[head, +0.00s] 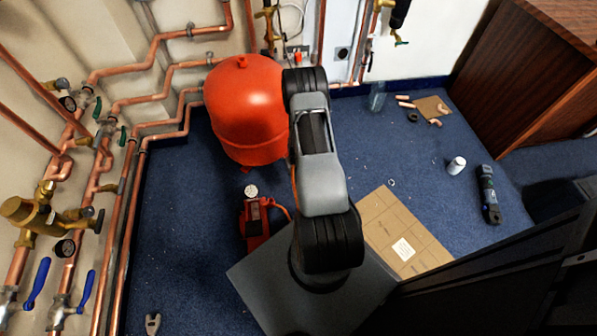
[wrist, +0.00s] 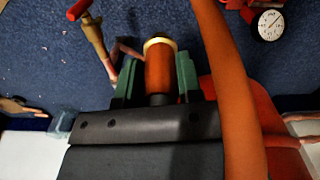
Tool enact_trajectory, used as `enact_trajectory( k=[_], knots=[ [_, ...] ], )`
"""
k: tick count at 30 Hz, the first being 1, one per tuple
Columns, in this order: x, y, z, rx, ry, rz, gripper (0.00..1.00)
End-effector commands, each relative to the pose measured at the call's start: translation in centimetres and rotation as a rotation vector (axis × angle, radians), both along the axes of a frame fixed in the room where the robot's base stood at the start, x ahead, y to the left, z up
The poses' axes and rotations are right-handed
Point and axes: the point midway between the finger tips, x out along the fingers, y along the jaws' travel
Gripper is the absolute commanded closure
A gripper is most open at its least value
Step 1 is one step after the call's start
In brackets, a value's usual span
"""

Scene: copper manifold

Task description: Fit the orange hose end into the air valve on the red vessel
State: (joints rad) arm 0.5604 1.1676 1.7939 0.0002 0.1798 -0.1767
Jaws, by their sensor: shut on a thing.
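The red vessel (head: 245,105) stands upright on the blue carpet at the wall in the head view. A red curved surface in the wrist view (wrist: 275,140) looks like its side. My gripper (wrist: 158,75) has its green fingers shut around the orange hose end (wrist: 159,62), which has a pale brass ring at its tip. The orange hose (wrist: 232,100) loops across the right of the wrist view. It also shows near the pump in the head view (head: 281,208). My arm hides the gripper in the head view. I cannot make out the air valve in either view.
A red pump (head: 255,222) with a round gauge (head: 251,191) stands in front of the vessel. Copper pipes (head: 160,95) run along the left wall. A cardboard sheet (head: 405,230) and a black tool (head: 488,195) lie right. A red-tipped brass fitting (wrist: 95,38) shows in the wrist view.

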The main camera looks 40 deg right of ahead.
Motion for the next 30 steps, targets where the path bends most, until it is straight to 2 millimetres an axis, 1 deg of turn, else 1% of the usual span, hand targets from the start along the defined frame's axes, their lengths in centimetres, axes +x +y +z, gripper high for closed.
enact_trajectory(
  k=[30],
  knots=[
    [5.2, 9.1, 0.0, 0.000, 0.001, 0.004, 0.93]
  ],
)
